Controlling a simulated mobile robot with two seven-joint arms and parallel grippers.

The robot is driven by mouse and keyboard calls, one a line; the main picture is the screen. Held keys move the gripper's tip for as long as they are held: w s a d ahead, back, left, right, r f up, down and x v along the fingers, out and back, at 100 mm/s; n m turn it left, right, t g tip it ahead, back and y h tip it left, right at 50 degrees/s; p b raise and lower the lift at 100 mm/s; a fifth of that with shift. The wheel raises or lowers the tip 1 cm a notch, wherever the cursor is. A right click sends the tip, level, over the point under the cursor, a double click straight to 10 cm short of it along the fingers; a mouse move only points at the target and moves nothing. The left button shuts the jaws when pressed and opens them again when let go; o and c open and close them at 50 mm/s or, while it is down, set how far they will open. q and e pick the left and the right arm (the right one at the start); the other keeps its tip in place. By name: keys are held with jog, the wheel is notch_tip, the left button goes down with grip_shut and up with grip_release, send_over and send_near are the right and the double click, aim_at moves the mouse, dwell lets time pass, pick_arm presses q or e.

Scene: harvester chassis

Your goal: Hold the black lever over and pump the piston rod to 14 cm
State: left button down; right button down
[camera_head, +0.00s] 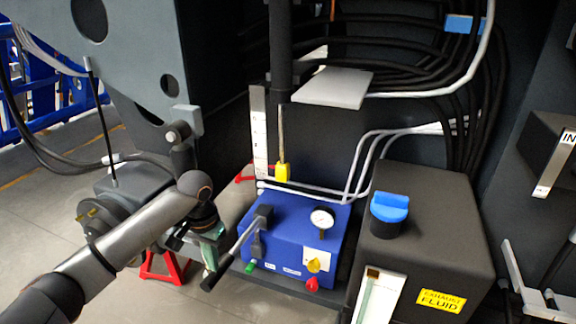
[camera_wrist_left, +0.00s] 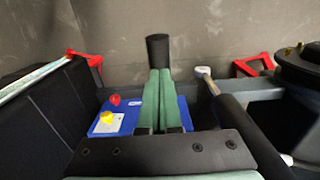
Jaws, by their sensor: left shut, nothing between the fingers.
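My left gripper (camera_head: 209,256) is shut and empty, just left of the blue pump box (camera_head: 285,240). Its green fingers (camera_wrist_left: 160,103) are together in the left wrist view. The pump's long handle ends in a black grip (camera_head: 216,276), just below the fingers. A black grip (camera_wrist_left: 157,47) also shows beyond the fingertips in the wrist view; contact is unclear. The thin piston rod (camera_head: 282,130) hangs vertically with a yellow end (camera_head: 283,173), beside the white scale (camera_head: 259,130). The scale's reading is illegible.
The box carries a gauge (camera_head: 321,220), a yellow knob (camera_head: 313,265), a red knob (camera_head: 312,284) and a green knob (camera_head: 250,267). A dark fluid tank (camera_head: 437,230) with a blue cap (camera_head: 390,206) stands at right. Red stands (camera_head: 165,268) are on the floor.

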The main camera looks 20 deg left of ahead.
dwell(0.6)
